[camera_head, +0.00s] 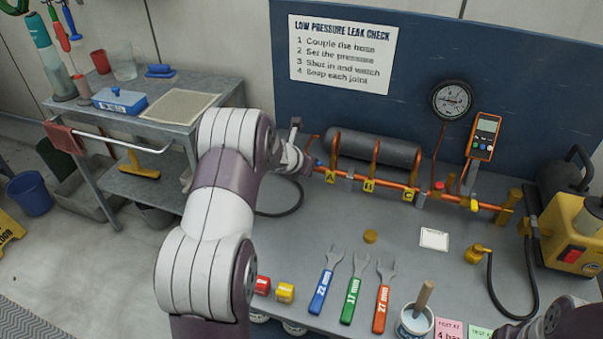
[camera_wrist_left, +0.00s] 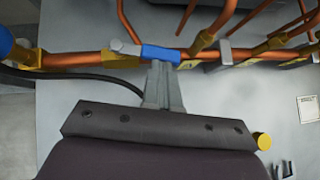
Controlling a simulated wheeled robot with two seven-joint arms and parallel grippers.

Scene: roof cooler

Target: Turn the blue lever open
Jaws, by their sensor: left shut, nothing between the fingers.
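The blue lever (camera_wrist_left: 160,53) lies along the copper pipe (camera_wrist_left: 95,60) in the left wrist view, roughly in line with it. In the head view only a small blue bit of it (camera_head: 318,162) shows beside my left wrist. My left gripper (camera_wrist_left: 163,68) is shut and empty, its fingertips right at the lever's near edge. I cannot tell whether they touch it.
A grey cylinder (camera_head: 374,148) and yellow tags sit along the pipe. A gauge (camera_head: 452,100) and orange meter (camera_head: 484,136) are at the back. Several wrenches (camera_head: 328,283) and a pot (camera_head: 415,320) lie in front. The bench middle is mostly clear.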

